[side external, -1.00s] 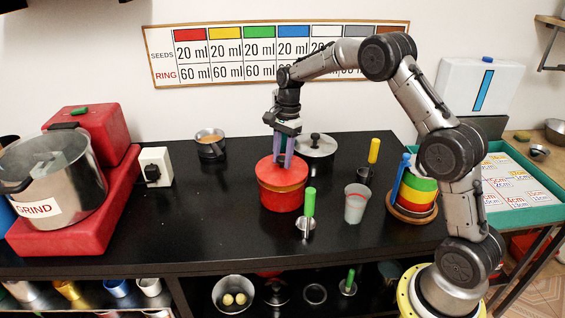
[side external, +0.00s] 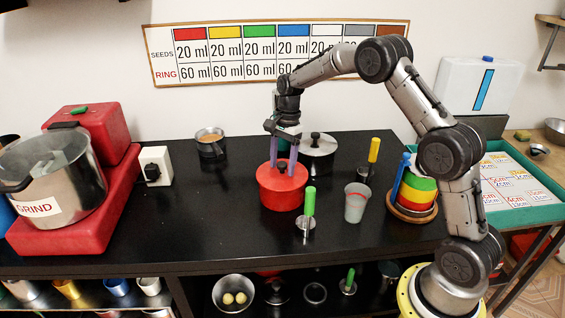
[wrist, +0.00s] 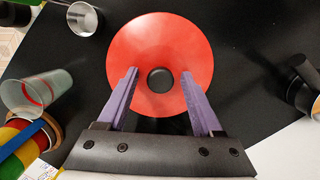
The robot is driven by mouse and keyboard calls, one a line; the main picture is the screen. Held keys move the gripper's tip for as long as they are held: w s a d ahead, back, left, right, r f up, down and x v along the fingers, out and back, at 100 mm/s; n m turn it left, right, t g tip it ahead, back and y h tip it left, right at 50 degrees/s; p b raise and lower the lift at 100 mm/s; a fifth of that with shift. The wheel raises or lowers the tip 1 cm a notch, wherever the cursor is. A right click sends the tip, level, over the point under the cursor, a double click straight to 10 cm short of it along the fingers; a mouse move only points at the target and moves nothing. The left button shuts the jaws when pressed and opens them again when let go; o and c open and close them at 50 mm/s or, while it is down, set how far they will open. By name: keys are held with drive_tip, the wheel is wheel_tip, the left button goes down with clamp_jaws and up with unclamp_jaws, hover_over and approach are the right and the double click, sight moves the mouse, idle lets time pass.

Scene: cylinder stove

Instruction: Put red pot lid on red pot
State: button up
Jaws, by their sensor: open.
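The red pot lid (side external: 270,184) lies flat on top of the red pot (side external: 283,203), with no clear gap between them. In the wrist view the lid (wrist: 155,40) is a red disc with a round black knob (wrist: 160,79) in its middle, and it hides the pot beneath. My gripper (side external: 283,168) points down just over the lid. Its purple fingers are spread apart; in the wrist view my gripper (wrist: 160,73) has one finger on each side of the knob, with space between.
A green-handled tool (side external: 309,205) and a grey cup (side external: 355,203) stand right of the pot. A steel lid (side external: 318,146) is behind it. A colourful stacked cone (side external: 418,193) is farther right. The counter left of the pot is clear.

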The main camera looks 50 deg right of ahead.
drive_tip(key=s+a+r+n, duration=0.1)
drive_tip(key=s+r+n, duration=0.1)
drive_tip(key=r, duration=0.7)
drive_tip(key=s+a+r+n, duration=0.1)
drive_tip(key=s+r, duration=0.2)
drive_tip(key=r, duration=0.5)
drive_tip(key=s+a+r+n+t+h, duration=0.15)
drive_tip(key=s+a+r+n, duration=0.3)
drive_tip(key=s, duration=0.45)
drive_tip(key=s+a+f+n+t, duration=0.1)
drive_tip(key=s+f+n+t, duration=0.1)
drive_tip(key=s+n, duration=0.3)
drive_tip(key=s+a+f+n+t, duration=0.2)
drive_tip(key=s+n, duration=0.3)
drive_tip(key=s, duration=0.9)
drive_tip(key=shift+a+f, duration=0.3)
drive_tip(key=shift+f, duration=0.35)
drive_tip(key=shift+n, duration=0.25)
